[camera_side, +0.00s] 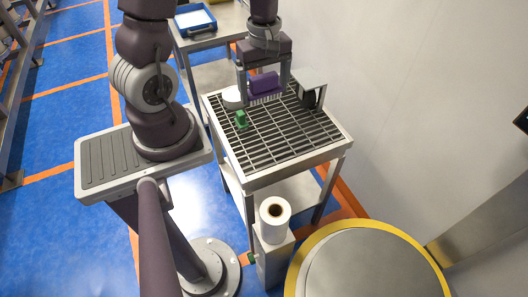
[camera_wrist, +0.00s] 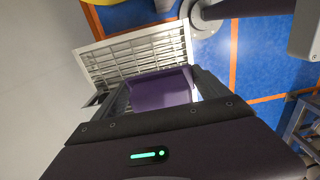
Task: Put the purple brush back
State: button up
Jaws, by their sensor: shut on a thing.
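The purple brush (camera_side: 264,84) is a purple block with a pale bristle edge on its underside. My gripper (camera_side: 264,88) is shut on it, with a finger at each end of the block. In the side view the brush is over the far part of the slatted grate table (camera_side: 290,140); whether it touches the grate I cannot tell. In the wrist view the purple block (camera_wrist: 162,90) fills the space between my fingers (camera_wrist: 165,92), and the grate (camera_wrist: 125,55) lies beyond it.
A white round item (camera_side: 232,98) and a small green object (camera_side: 241,119) are on the grate left of the brush. A grey metal holder (camera_side: 312,82) with a dark item (camera_side: 309,99) stands to the right. The grate's near part is clear. A white roll (camera_side: 274,218) stands below the table's front.

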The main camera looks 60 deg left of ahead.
notch_tip(320, 180, down, 22)
jog(key=shift+f, duration=0.1)
dwell(0.3)
jog(key=o, duration=1.2)
jog(key=shift+f, duration=0.1)
jog(key=shift+c, duration=0.2)
notch_tip(320, 180, up, 13)
notch_tip(320, 180, up, 12)
jog(key=m+t, duration=0.2)
jog(key=m, duration=0.4)
send_over(264, 153)
jog(key=w+d, duration=0.3)
jog(key=d, duration=0.1)
jog(key=s+d+r+m+t, duration=0.1)
jog(key=s+d+r+m, duration=0.3)
jog(key=s+r+m, duration=0.2)
jog(key=s+d+r+m+t, duration=0.2)
jog(key=s+d+r+m, duration=0.2)
jog(key=r, duration=0.7)
jog(key=s+m, duration=0.2)
jog(key=s, duration=0.1)
jog(key=shift+d+r+t, duration=0.15)
jog(key=shift+d+t, duration=0.05)
jog(key=shift+t, duration=0.1)
